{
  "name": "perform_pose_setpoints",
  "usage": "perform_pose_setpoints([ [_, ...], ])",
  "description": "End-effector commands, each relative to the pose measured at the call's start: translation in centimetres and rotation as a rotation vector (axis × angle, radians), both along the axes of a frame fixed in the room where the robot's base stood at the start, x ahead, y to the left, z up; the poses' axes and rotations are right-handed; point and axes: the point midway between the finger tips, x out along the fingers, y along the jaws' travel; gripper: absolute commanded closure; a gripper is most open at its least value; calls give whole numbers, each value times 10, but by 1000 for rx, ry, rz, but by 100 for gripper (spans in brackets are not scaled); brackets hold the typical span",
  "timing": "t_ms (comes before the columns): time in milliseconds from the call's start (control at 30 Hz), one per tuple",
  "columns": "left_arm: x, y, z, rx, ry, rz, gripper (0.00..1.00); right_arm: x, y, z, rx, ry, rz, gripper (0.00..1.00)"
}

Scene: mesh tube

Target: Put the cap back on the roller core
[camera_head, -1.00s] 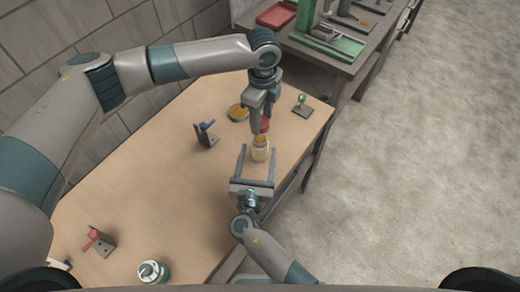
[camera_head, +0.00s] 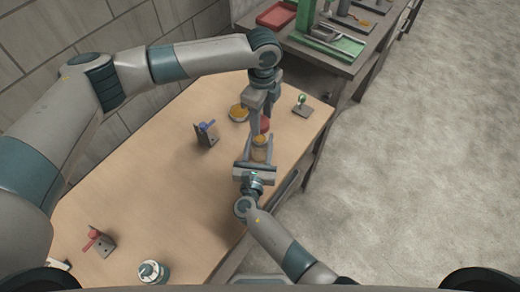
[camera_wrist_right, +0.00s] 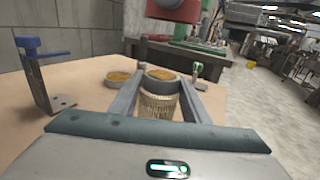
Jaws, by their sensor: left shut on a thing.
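The red cap (camera_head: 265,125) is in my left gripper (camera_head: 262,122), which points down from above and is shut on it. The cap also shows large at the top of the right wrist view (camera_wrist_right: 173,10). The roller core (camera_head: 259,151) stands upright on the table below the cap, a pale ribbed mesh cylinder with an orange top. It also shows in the right wrist view (camera_wrist_right: 158,103). My right gripper (camera_wrist_right: 163,85) reaches in from the front, with one finger on each side of the core, and appears shut on it. The cap is above the core, apart from it.
A round dish with orange contents (camera_head: 238,113) and a green-knobbed stand (camera_head: 302,105) are behind the core. A blue-handled bracket (camera_head: 206,133) stands to the left. A red-handled bracket (camera_head: 98,242) and a jar (camera_head: 153,271) are at the front left. The table middle is clear.

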Motion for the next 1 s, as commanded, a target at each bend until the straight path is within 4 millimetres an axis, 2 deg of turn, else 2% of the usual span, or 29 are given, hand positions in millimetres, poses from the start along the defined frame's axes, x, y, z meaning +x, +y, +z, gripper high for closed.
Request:
perform_pose_setpoints([
  [33, 0, 0, 0, 0, 0, 0, 76, 0, 0, 0, 0, 0, 0, 90],
  [67, 0, 0, 0, 0, 0, 0, 76, 0, 0, 0, 0, 0, 0, 98],
  [267, -1, 0, -7, 0, 1, 0, 76, 0, 0, 0, 0, 0, 0, 98],
  [633, -1, 0, -47, 0, 0, 1, 76, 0, 0, 0, 0, 0, 0, 98],
  [1000, 0, 0, -50, -1, -1, 0, 76, 0, 0, 0, 0, 0, 0, 98],
])
